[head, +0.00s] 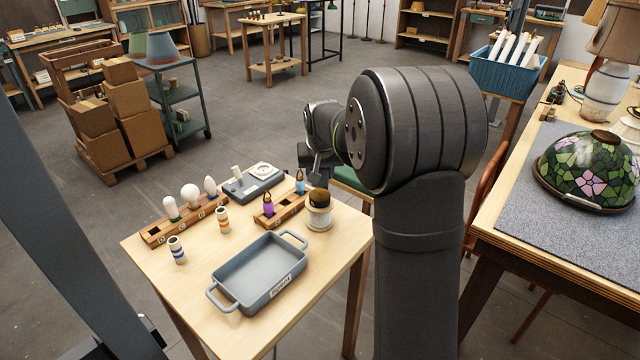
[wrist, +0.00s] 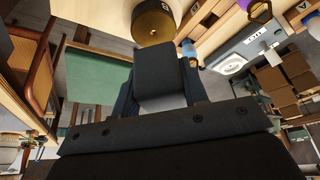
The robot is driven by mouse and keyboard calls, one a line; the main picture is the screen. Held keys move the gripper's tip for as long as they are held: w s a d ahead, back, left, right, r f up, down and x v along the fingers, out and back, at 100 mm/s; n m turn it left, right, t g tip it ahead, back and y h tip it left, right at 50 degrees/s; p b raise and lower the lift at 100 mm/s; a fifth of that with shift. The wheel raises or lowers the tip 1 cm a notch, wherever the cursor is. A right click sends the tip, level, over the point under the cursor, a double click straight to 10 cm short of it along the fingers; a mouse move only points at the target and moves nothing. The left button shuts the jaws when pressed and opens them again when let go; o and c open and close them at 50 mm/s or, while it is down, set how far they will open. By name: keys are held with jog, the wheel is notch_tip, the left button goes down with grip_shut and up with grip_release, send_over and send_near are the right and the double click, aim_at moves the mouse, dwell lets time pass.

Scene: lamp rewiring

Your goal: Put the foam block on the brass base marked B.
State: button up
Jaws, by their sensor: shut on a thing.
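My gripper (wrist: 160,95) is shut on a dark block, which I take as the foam block (wrist: 160,70); it is held between the fingers. In the head view my gripper (head: 316,178) hangs over the far right corner of the small table, partly behind my arm, and the block is not clear there. A round brass-coloured thing (wrist: 152,22) lies just beyond the block in the wrist view, apart from it in the picture. I cannot read a B on it. In the head view a round pale stand with a dark brown and gold top (head: 319,206) is near that corner.
Beside the stand, a wooden rack (head: 283,212) holds a purple and a blue piece. Another rack (head: 185,222) holds bulbs. A stained-glass shade (head: 590,170) is on the right bench.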

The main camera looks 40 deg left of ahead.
aim_at(320, 183)
jog(key=shift+f, duration=1.85)
jog(key=shift+f, duration=0.1)
jog(key=o, duration=0.9)
jog(key=shift+o, duration=0.2)
jog(key=v, duration=1.2)
